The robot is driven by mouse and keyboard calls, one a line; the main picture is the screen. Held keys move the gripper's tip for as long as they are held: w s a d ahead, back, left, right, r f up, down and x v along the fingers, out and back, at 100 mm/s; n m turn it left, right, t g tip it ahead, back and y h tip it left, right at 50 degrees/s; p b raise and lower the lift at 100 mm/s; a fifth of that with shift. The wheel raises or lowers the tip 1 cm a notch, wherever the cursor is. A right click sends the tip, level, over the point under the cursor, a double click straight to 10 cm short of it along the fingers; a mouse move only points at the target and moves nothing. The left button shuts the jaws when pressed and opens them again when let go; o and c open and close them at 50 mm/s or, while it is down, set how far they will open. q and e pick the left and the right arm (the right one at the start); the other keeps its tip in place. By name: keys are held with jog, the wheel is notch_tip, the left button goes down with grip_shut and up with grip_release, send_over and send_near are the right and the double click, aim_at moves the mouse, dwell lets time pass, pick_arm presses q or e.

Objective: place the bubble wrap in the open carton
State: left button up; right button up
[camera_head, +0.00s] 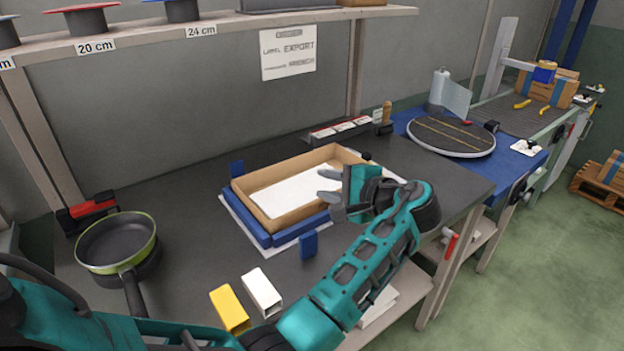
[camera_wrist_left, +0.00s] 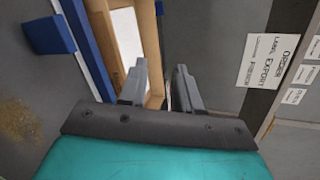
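The open carton (camera_head: 256,211) is a shallow brown box in a blue corner frame on the dark bench. A flat white sheet (camera_head: 295,190) lies inside, covering most of its floor; I cannot tell whether it is the bubble wrap. My left gripper (camera_head: 330,184) is over the carton's right end, fingers apart with nothing between them. In the left wrist view its two grey fingers (camera_wrist_left: 160,85) are also apart, and the carton's inside and white sheet (camera_wrist_left: 127,50) show beyond them. My right gripper is not in view.
A green-rimmed pan (camera_head: 116,243) is at the left. Yellow (camera_head: 229,309) and white (camera_head: 262,292) blocks lie at the front. A white roll (camera_head: 439,88) and a black turntable (camera_head: 450,135) stand back right. A shelf (camera_head: 240,20) runs above.

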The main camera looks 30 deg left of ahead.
pick_arm(q)
jog(key=v, duration=0.3)
dwell(1.1)
